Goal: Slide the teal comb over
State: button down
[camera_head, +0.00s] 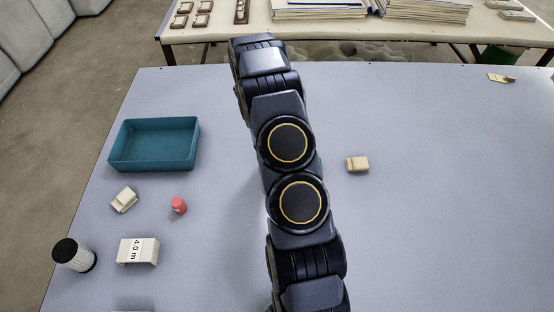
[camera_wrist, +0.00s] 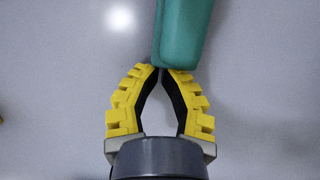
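A smooth teal piece with a rounded end (camera_wrist: 183,30), which looks like part of the comb, enters the wrist view from the top. Its near end is at my gripper's fingertips (camera_wrist: 163,70). The yellow, stepped fingers bow outward and their tips come together, so the gripper looks shut. I see nothing clearly pinched between the tips, and I cannot tell whether they touch the teal piece. In the head view no comb shows and my gripper is not visible; my dark arm crosses the middle and covers part of the table.
On the table (camera_head: 430,230) stand a teal tray (camera_head: 155,166), a cream block (camera_head: 124,199), a red piece (camera_head: 179,205), a ribbed cylinder (camera_head: 73,255) and a labelled cream block (camera_head: 150,251). Right of my arm lies a small beige block (camera_head: 357,164); the table's right side is mostly clear.

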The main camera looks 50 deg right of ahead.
jog(key=v, duration=1)
jog(key=s+a+r+m, duration=0.2)
jog(key=s+a+r, duration=0.1)
jog(key=a+r, duration=0.45)
jog(key=s+a+r+m, duration=0.3)
jog(key=a+r, duration=0.4)
jog(key=a, duration=0.1)
jog(key=s+a+r+m+y, duration=0.2)
jog(key=s+a+r+m, duration=0.2)
jog(key=s+a, duration=0.7)
jog(key=s+r, duration=0.1)
jog(key=s, duration=0.3)
jog(key=shift+s+a+r+t, duration=0.2)
jog(key=shift+s+t, duration=0.05)
jog(key=shift+t, duration=0.05)
